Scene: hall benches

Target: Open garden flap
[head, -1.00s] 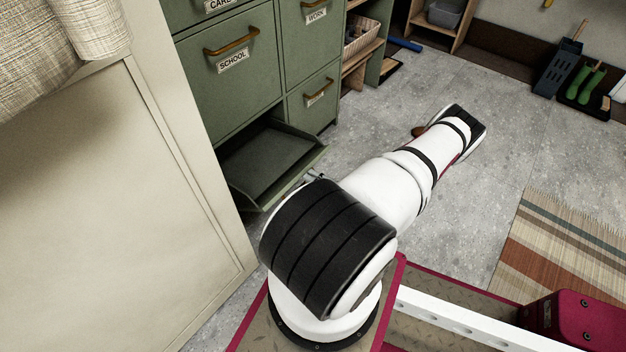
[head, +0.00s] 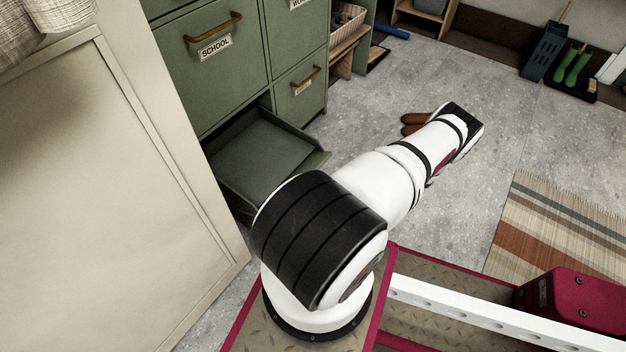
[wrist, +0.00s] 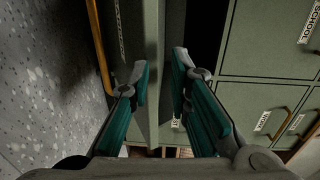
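The green bottom-left flap (head: 305,169) of the cabinet stands partly open, tilted outward, with the compartment behind it showing in the head view. In the head view my arm hides my gripper. In the wrist view my gripper (wrist: 160,78) has its two teal-padded fingers apart, one on each side of a green panel (wrist: 152,30) that looks like the flap. A brass handle (wrist: 99,50) lies outside the fingers, to the left. I cannot tell whether the pads touch the panel.
Closed flaps sit above and beside, one labelled SCHOOL (head: 214,47). A pale cabinet (head: 90,170) stands close at left. Brown slippers (head: 412,124) lie on the floor beyond my arm. A striped rug (head: 540,230) lies at right. Open grey floor lies between.

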